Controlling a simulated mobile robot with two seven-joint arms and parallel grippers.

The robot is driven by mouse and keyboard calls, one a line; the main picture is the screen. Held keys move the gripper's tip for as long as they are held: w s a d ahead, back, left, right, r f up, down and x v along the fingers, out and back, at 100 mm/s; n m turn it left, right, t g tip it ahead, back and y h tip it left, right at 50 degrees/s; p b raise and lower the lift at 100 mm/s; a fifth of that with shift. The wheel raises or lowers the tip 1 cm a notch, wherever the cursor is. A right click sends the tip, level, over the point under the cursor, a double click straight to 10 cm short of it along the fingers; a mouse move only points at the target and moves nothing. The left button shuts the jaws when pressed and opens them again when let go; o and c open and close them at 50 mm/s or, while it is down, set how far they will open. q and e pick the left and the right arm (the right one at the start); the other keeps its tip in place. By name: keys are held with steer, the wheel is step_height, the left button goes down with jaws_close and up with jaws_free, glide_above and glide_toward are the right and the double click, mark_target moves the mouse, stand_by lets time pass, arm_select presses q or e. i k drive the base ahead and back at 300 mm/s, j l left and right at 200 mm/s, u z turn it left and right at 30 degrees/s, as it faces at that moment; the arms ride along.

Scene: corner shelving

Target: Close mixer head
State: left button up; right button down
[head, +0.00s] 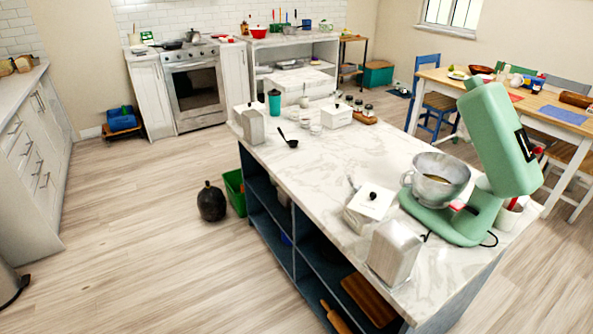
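A mint-green stand mixer stands on the near right part of the marble-topped island, its base (460,226) flat on the top. Its head (499,140) is tilted up and back, pointing steeply upward, so it is open. A metal bowl (437,180) with a handle sits on the base under the raised head, with something brownish inside. A small red part (457,205) shows on the base near the bowl. Neither of my grippers shows in the head view.
The island top (330,165) has a white lidded box (373,203) and a metal canister (394,252) close in front of the mixer. A dark ladle (287,140) and jars lie farther back. Open floor (140,230) lies left of the island; a dark vase (211,203) stands there.

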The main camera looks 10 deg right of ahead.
mark_target(489, 121)
steer(key=i+j, duration=0.1)
steer(key=j, duration=0.2)
steer(key=i+j, duration=0.25)
steer(key=j, duration=0.3)
steer(key=j+z, duration=0.1)
steer(key=z, duration=1.65)
steer(key=i+j, duration=0.05)
steer(key=j, duration=0.05)
